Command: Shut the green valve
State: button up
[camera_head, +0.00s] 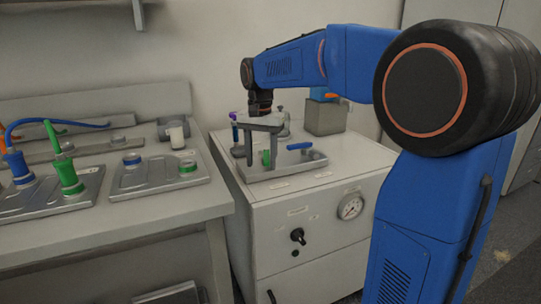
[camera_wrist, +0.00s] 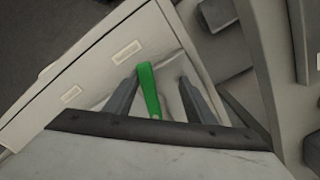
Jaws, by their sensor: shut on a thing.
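The green valve's handle (camera_head: 266,158) stands on a grey metal plate (camera_head: 262,174) on top of the white cabinet. My gripper (camera_head: 260,154) points down over it, with one finger on each side of the handle. In the wrist view the green handle (camera_wrist: 149,92) lies between the two fingers of my gripper (camera_wrist: 160,80), nearer the left one. The valve's body under the handle is hidden.
A blue valve handle (camera_head: 300,146) lies flat on the same plate, to the right. A grey box (camera_head: 325,117) stands behind. The cabinet front (camera_head: 325,235) carries a gauge (camera_head: 350,207) and a black knob (camera_head: 298,236). A bench with trays (camera_head: 155,178) and green and blue connectors stands left.

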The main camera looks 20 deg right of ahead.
jog(key=shift+o, duration=0.7)
jog(key=m, duration=0.2)
jog(key=w+a+m, duration=0.1)
jog(key=shift+w+a+m, duration=0.2)
jog(key=shift+m, duration=0.2)
jog(key=shift+w+a, duration=0.1)
jog(key=shift+c, duration=1)
jog(key=shift+m, duration=0.4)
jog(key=c, duration=0.5)
jog(key=m, duration=0.1)
jog(key=w+m, duration=0.1)
jog(key=m, duration=0.1)
jog(key=w+m, duration=0.1)
jog(key=m, duration=0.1)
jog(key=shift+a, duration=0.25)
jog(key=shift+w, duration=0.1)
